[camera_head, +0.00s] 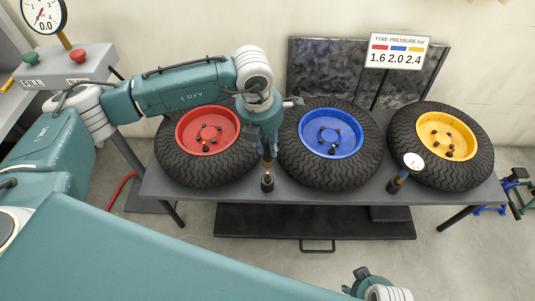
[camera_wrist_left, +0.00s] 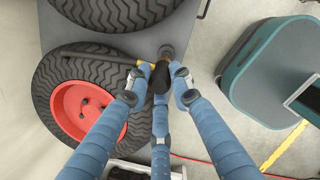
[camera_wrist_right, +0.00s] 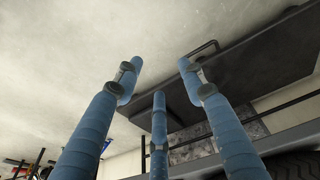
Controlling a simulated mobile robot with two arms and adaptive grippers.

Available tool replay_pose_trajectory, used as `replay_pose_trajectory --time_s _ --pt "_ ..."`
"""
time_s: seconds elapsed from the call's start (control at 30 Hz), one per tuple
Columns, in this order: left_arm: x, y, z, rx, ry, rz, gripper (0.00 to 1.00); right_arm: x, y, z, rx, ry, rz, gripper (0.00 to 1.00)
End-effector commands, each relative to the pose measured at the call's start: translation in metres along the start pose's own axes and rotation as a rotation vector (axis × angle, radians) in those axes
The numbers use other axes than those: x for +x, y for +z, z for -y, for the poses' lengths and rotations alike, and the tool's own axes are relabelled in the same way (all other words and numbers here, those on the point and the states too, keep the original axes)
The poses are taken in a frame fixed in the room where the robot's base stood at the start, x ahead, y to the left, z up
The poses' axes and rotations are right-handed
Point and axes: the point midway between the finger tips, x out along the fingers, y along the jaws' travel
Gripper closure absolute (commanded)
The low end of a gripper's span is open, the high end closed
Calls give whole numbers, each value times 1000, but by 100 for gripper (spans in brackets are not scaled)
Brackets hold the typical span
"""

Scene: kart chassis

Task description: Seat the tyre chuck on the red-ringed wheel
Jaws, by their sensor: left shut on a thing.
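The red-ringed wheel (camera_head: 208,132) lies flat at the left of the bench, its red hub facing up; the hub also shows in the left wrist view (camera_wrist_left: 82,112). My left gripper (camera_head: 267,145) points down just right of this wheel, near the blue-ringed one. It is shut on the tyre chuck (camera_wrist_left: 160,76), a dark piece with a brassy part. The chuck's lower end is over or in a dark round holder (camera_head: 268,183) at the bench's front edge; I cannot tell which. My right gripper (camera_wrist_right: 158,80) is open and empty, its fingers spread.
Blue-ringed (camera_head: 331,132) and yellow-ringed (camera_head: 446,135) wheels lie further right. A small hand gauge (camera_head: 413,161) stands at the bench front. A pressure sign (camera_head: 396,52) reads 1.6, 2.0, 2.4. A fill box (camera_head: 65,62) with a dial (camera_head: 43,14) at 0.0 is at left.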

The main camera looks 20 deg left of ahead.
Motion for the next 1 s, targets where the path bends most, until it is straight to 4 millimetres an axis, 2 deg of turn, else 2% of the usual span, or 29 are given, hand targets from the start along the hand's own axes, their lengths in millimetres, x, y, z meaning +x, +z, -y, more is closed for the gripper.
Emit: replay_pose_trajectory --time_s 0.03,0.2,0.4,0.6,1.0 --pt "-17 4 0 1 1 5 100 3 3 0 0 -1 5 60" --pt "-64 11 0 1 1 5 100 18 12 1 -2 -2 14 60" --pt "-104 16 0 1 0 3 100 30 20 2 -3 -3 22 60" --pt "-122 19 0 1 -1 2 100 36 25 2 -4 -3 25 60" --pt "-140 20 -1 0 -8 11 100 52 41 4 -6 -5 38 60"
